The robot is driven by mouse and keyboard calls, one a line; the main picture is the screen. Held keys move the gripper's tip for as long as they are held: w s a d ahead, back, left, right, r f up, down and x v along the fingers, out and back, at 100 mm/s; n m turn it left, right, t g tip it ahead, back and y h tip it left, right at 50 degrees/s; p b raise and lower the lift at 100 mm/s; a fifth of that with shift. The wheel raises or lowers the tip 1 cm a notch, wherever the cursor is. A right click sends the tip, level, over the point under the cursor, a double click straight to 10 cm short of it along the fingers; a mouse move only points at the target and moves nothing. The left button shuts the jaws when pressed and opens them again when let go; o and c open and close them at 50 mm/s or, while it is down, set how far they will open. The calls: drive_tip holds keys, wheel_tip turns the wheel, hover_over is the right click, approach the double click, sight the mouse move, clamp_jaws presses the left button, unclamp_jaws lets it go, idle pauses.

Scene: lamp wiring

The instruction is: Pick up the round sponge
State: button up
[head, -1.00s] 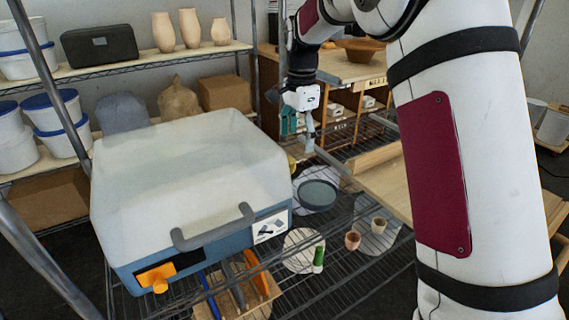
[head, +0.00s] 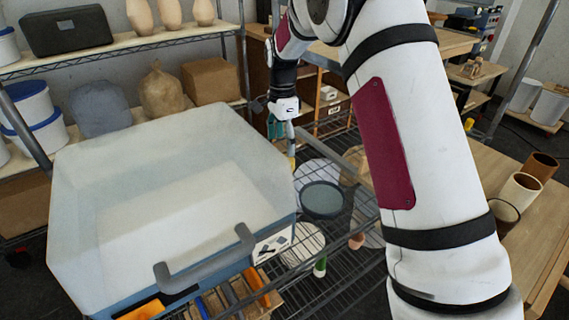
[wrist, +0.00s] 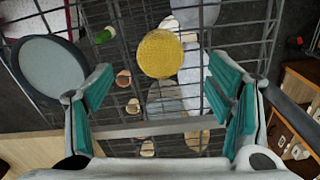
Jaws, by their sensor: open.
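The round sponge (wrist: 160,54) is a yellow textured disc in the upper middle of the wrist view, over the wire shelf. It lies beyond my fingertips and apart from both of them. My gripper (wrist: 160,96) is open and empty, with teal pads on each side. In the head view my gripper (head: 280,128) hangs down behind the big lidded box. A small yellow patch just below it is probably the sponge (head: 292,162), mostly hidden there.
The pale lidded box (head: 170,180) with a grey handle fills the front left. A dark round dish (head: 322,199) sits on the wire shelf, and also shows at left in the wrist view (wrist: 50,70). A green-capped bottle (wrist: 104,36) and small cups (wrist: 123,78) stand nearby.

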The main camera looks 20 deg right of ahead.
drive_tip(key=shift+w+d+f+p, duration=0.1)
drive_tip(key=shift+d+f+p, duration=0.1)
drive_tip(key=shift+f, duration=1.75)
drive_tip(key=shift+d+f+p, duration=0.1)
drive_tip(key=shift+f+p, duration=0.05)
drive_tip(key=shift+f, duration=1.75)
drive_tip(key=c, duration=1)
